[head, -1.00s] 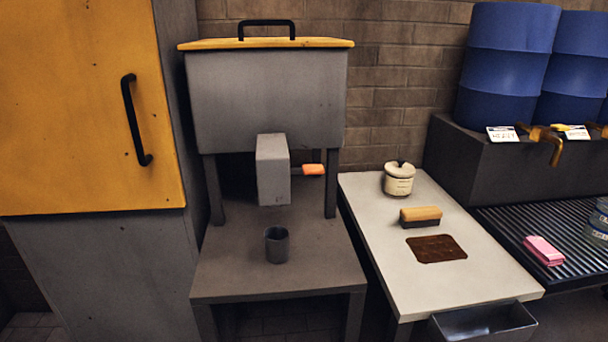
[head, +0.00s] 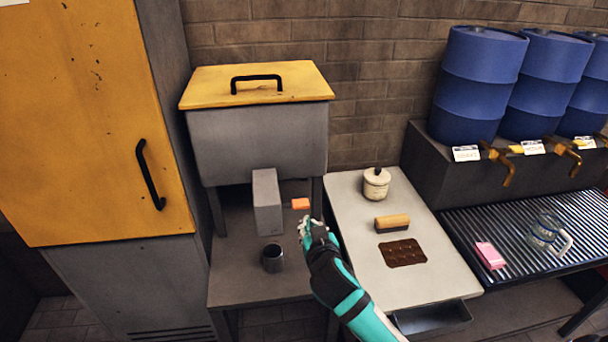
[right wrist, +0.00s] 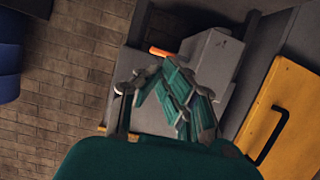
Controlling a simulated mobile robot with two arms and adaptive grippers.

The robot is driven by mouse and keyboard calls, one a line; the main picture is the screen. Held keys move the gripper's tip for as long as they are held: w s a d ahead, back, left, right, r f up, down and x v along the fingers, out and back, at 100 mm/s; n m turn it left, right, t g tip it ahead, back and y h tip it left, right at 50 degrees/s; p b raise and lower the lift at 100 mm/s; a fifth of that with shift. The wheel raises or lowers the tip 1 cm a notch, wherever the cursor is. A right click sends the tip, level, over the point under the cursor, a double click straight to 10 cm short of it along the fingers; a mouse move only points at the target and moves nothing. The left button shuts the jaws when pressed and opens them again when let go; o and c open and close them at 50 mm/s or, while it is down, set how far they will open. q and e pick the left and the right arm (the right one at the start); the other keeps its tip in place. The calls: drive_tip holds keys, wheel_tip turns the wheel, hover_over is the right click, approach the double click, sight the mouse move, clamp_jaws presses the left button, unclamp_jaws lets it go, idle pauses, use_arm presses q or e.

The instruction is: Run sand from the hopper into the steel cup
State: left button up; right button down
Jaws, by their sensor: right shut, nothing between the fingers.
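The hopper (head: 258,135) is a grey box with a yellow lid on legs. Its grey spout (head: 267,202) hangs above the stand, with an orange-tipped lever (head: 300,204) on its right side. The steel cup (head: 272,258) stands upright on the stand's shelf, just in front of and below the spout; its contents cannot be made out. My right gripper (head: 306,226) is shut and empty, close below the orange lever in the head view. In the right wrist view, the lever (right wrist: 160,52) shows just beyond the fingers. Contact cannot be told. My left gripper is not in view.
Blue drums (head: 470,85) with taps, a pink block (head: 489,255) and a glass mug (head: 545,232) are farther right. A tall yellow cabinet (head: 75,120) stands left.

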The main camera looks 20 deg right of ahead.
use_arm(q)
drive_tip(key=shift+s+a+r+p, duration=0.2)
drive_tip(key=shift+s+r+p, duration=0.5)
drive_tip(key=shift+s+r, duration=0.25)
use_arm(e)
wheel_tip(320, 180, up, 7)
drive_tip(key=w+t, duration=0.1)
drive_tip(key=shift+f+m, duration=0.2)
drive_tip(key=shift+m, duration=0.1)
drive_tip(key=shift+w+d, duration=0.15)
drive_tip(key=p, duration=0.3)
hover_over(295, 205)
drive_tip(key=s+d, duration=0.2)
wheel_tip(295, 205, down, 2)
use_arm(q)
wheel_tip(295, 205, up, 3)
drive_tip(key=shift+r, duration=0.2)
use_arm(e)
drive_tip(key=f, duration=0.4)
drive_tip(key=shift+w+f, duration=0.2)
drive_tip(key=shift+f, duration=0.1)
